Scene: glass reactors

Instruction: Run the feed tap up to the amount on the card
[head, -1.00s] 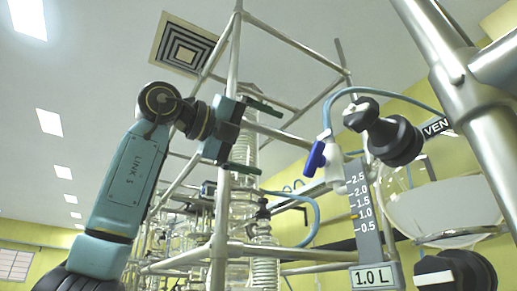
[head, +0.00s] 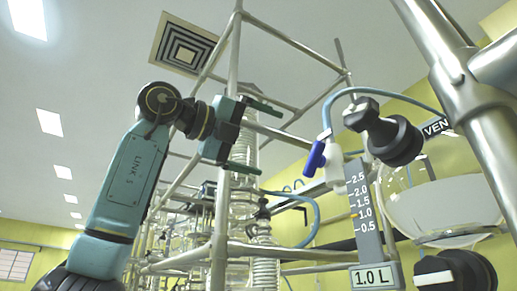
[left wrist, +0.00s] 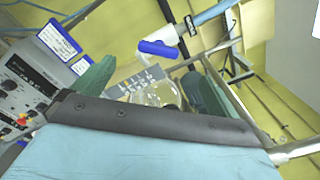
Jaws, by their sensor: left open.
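The feed tap has a blue handle (head: 314,158) on a white body, with a blue hose above; the handle slants down to the left. It also shows in the left wrist view (left wrist: 158,49). The card (head: 375,276) reads 1.0 L. Above it a grey scale (head: 365,215) runs from 0.5 to 2.5, with the 1.0 mark in yellow. The round glass vessel (head: 440,207) is right of the scale; I cannot tell its liquid level. My left gripper (head: 268,138) is open and empty, left of the tap and apart from it. My right gripper is not in view.
A black knob labelled VEN (head: 395,140) is right of the tap, and another black knob (head: 455,272) is at lower right. Metal frame poles (head: 233,80) stand behind my left gripper. A control panel (left wrist: 25,85) shows in the left wrist view.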

